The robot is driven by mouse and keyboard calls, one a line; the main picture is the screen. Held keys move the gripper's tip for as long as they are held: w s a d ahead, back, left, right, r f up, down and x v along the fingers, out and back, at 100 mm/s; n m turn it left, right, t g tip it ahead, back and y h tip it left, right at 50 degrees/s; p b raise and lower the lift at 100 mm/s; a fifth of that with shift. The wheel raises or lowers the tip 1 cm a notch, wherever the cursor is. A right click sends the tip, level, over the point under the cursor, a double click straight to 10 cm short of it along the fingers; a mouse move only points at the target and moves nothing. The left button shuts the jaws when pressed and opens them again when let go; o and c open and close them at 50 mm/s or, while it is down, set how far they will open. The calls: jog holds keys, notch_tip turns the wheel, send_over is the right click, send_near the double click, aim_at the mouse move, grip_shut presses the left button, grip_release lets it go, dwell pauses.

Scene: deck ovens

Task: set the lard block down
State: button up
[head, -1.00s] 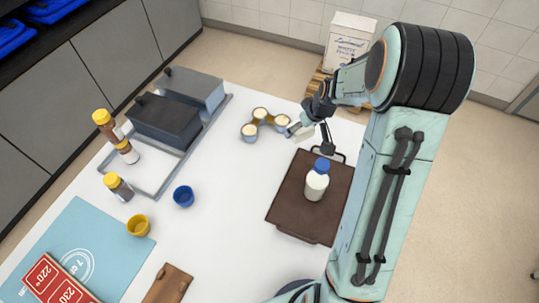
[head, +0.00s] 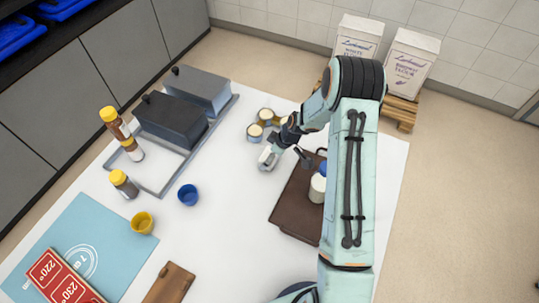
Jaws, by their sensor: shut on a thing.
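My gripper (head: 278,150) is left of the brown tray, over the white table. It is shut on a small pale block, the lard block (head: 267,159), which shows at the fingertips. My fingers partly hide the block. I cannot tell whether it touches the table (head: 226,222) or hangs just above it.
A brown tray (head: 285,215) carries a white bottle (head: 317,188), partly behind my arm. Round tins (head: 255,132) stand just behind my gripper. Two dark lidded boxes (head: 170,125) and yellow-capped jars stand left. A blue cup (head: 188,195) and yellow cup (head: 142,222) are nearer. Bare table lies between.

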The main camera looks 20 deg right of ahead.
jog(key=shift+f, duration=0.15)
jog(key=o, duration=1.2)
jog(key=r, duration=1)
jog(key=shift+s+d, duration=0.4)
jog(key=s+a+r+m+g+h, duration=0.2)
jog(key=s+a+r+m, duration=0.35)
jog(key=s+r, duration=0.8)
jog(key=s+a, duration=0.1)
jog(key=s, duration=0.4)
jog(key=s+a+m+g, duration=0.1)
jog(key=s, duration=0.4)
jog(key=s+a+m, duration=0.1)
jog(key=s, duration=0.4)
jog(key=shift+r, duration=0.4)
